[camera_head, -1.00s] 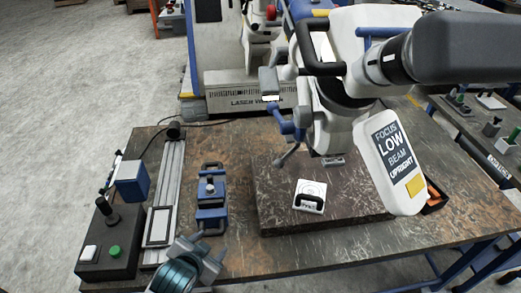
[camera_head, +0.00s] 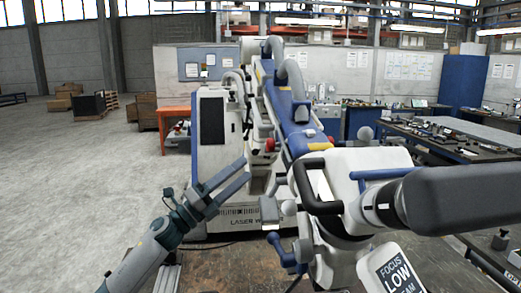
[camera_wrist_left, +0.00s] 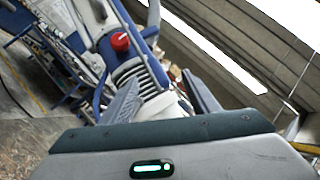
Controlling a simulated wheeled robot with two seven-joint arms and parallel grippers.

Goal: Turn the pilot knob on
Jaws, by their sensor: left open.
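A round red knob (camera_wrist_left: 120,42) shows in the left wrist view on the blue and white laser machine, beyond my finger on the left of that picture. In the head view a small red part (camera_head: 269,144) shows on the machine's arm; I cannot tell whether it is the same knob. No readable label marks a pilot knob. My left gripper (camera_head: 246,170) is raised in front of the white cabinet. Its two fingers are apart with nothing between them, as the left wrist view (camera_wrist_left: 164,78) also shows. My right gripper is not in view.
The microscope head (camera_head: 352,190), with a black handle and a large dark grey cylinder (camera_head: 465,200), fills the right side. A blue lever (camera_head: 283,250) hangs under it. A worktable (camera_head: 235,270) lies below. The floor at the left is open.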

